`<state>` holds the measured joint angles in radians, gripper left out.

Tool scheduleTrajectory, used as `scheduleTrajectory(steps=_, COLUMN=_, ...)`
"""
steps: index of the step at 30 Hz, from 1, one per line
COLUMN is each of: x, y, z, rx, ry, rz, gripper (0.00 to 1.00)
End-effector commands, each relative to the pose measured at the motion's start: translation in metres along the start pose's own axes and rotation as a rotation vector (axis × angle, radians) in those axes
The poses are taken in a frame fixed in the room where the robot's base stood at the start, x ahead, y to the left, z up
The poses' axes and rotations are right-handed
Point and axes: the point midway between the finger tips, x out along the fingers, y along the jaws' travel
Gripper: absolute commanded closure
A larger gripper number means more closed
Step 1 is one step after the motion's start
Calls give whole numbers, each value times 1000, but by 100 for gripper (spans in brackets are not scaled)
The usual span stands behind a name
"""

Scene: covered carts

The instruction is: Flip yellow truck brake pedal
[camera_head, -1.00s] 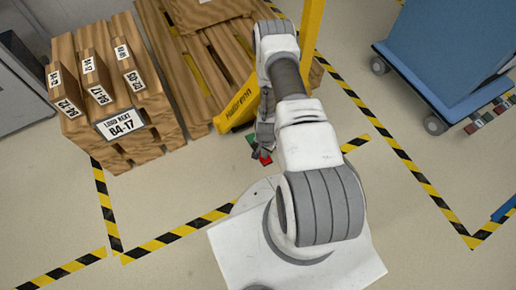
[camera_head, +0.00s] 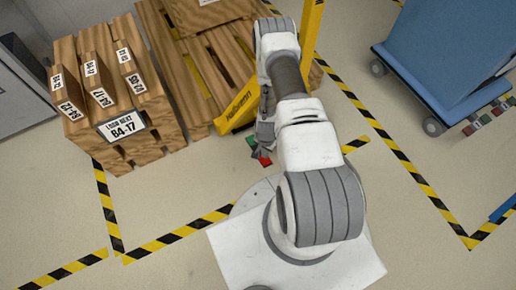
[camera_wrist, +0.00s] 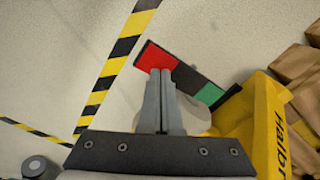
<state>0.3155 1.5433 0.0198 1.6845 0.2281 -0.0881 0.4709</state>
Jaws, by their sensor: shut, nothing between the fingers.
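The yellow truck (camera_head: 236,113), lettered on its side, stands in front of the wooden pallet in the head view. It also shows at the right of the wrist view (camera_wrist: 262,110). Its brake pedal is a flat bar with a red end (camera_wrist: 156,57), a dark middle and a green end (camera_wrist: 209,93). In the head view only the pedal's red part (camera_head: 264,161) and a bit of green show beside my arm. My gripper (camera_wrist: 161,74) is shut and empty, its fingertips over or against the pedal at the red end. I cannot tell whether they touch.
A wooden pallet (camera_head: 205,75) lies behind the truck, with stacked wooden blocks (camera_head: 121,125) to its left. A blue covered cart (camera_head: 445,60) stands at the right. Yellow-black floor tape (camera_head: 180,236) marks lanes; the floor between is clear.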

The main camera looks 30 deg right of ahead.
Motion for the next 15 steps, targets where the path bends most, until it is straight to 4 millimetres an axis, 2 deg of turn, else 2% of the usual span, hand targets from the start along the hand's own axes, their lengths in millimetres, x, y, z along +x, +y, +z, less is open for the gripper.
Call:
scheduleTrajectory(steps=1, x=-8, y=0, z=0, rx=0, ry=0, rz=0, gripper=100)
scheduleTrajectory(steps=15, x=-43, y=0, z=0, rx=0, ry=0, rz=0, gripper=100)
